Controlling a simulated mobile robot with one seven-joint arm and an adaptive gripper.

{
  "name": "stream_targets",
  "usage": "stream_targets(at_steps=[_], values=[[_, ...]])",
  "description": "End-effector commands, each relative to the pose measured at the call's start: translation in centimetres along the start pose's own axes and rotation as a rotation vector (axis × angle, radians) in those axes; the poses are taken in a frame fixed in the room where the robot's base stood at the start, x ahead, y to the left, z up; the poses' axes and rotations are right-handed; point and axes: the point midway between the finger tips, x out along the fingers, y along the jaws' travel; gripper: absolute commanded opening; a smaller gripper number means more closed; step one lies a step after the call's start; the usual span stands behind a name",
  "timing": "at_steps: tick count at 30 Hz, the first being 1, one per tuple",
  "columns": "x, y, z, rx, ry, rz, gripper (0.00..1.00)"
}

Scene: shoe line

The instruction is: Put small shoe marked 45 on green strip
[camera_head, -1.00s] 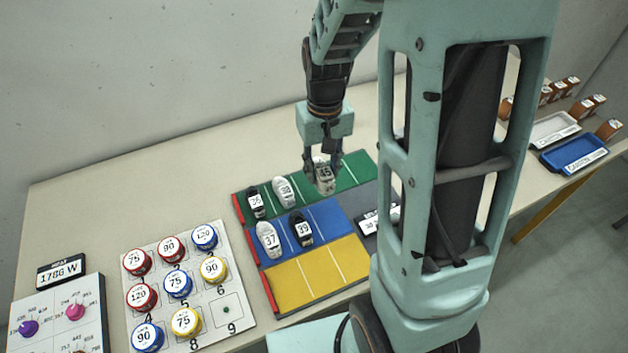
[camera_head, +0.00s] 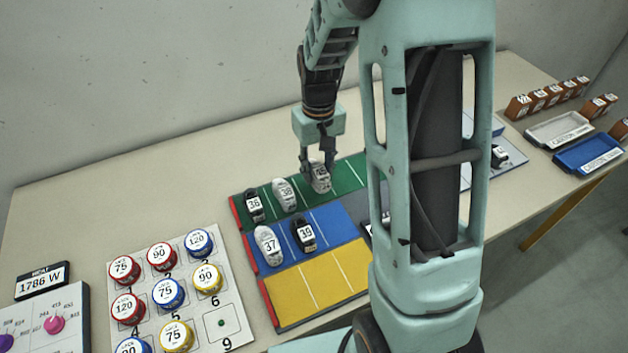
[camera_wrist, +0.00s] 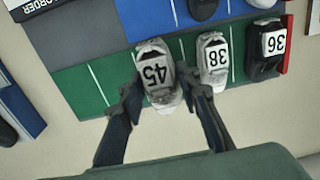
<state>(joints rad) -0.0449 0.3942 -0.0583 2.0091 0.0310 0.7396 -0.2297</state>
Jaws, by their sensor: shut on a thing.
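The small white-grey shoe marked 45 (camera_wrist: 157,78) is between the fingers of my gripper (camera_wrist: 158,98), which is shut on it. In the head view the shoe (camera_head: 320,178) is at the green strip (camera_head: 349,172), just right of the white shoe marked 38 (camera_head: 285,194). In the wrist view it lies over the green strip, between two white lines; whether it touches the strip is hard to tell. The black shoe marked 36 (camera_head: 254,205) is at the strip's left end.
The blue strip (camera_head: 338,222) holds shoes marked 37 (camera_head: 268,246) and 39 (camera_head: 303,233). The yellow strip (camera_head: 318,284) is empty. A board with numbered round caps (camera_head: 232,325) stands left. Trays (camera_head: 560,129) are at right. My arm hides part of the mat's right side.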

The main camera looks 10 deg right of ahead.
Motion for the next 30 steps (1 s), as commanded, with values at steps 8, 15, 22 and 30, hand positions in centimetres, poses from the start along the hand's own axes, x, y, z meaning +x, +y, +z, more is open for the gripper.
stream_targets(at_steps=[8, 15, 22, 30], values=[[1.9, 0.1, -1.5, 0.001, 0.000, 0.000, 0.06], [5.1, 0.1, -2.0, 0.002, -0.001, -0.001, 0.06], [5.3, 0.1, -2.0, 0.002, 0.001, 0.000, 0.06], [5.7, 0.1, -2.0, 0.001, 0.001, 0.000, 0.33]])
